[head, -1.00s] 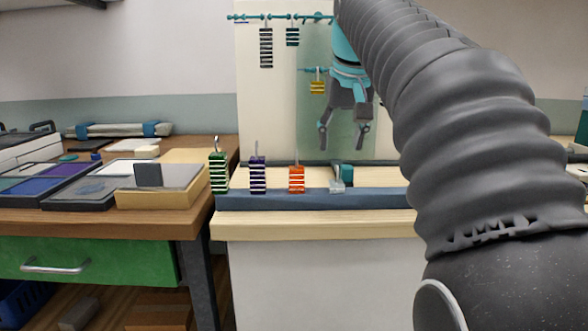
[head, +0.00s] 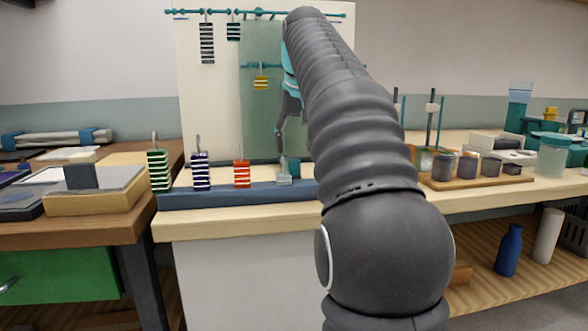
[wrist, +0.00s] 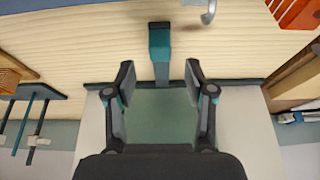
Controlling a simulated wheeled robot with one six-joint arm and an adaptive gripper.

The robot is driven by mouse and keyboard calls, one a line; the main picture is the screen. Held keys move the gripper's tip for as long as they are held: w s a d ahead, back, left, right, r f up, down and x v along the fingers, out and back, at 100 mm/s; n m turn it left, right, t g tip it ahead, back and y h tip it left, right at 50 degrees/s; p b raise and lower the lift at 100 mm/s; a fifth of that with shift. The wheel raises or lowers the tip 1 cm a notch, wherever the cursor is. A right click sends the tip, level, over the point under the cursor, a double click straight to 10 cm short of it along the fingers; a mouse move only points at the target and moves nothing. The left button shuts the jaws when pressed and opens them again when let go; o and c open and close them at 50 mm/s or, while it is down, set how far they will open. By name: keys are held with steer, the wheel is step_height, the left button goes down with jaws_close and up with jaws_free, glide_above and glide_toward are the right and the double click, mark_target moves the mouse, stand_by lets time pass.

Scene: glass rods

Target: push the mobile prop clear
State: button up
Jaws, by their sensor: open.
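A short teal upright piece (head: 293,165), which may be the mobile prop, stands behind the blue bar on the pale bench. In the wrist view the teal piece (wrist: 160,45) stands just beyond my fingertips, centred between them. A translucent green panel (head: 258,125) stands behind; it also fills the space between my fingers in the wrist view (wrist: 160,115). My gripper (head: 290,138) points down in front of the panel, open and empty, partly hidden by my arm. Both fingers (wrist: 160,82) show apart in the wrist view.
More weights hang from teal rods (head: 260,13) above. A wooden rack (head: 475,181) of dark cups is at right.

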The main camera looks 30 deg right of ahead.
mark_target(294, 159)
steer(key=shift+b+x, duration=0.6)
steer(key=shift+x, duration=2.1)
steer(key=shift+c, duration=0.2)
jaws_close()
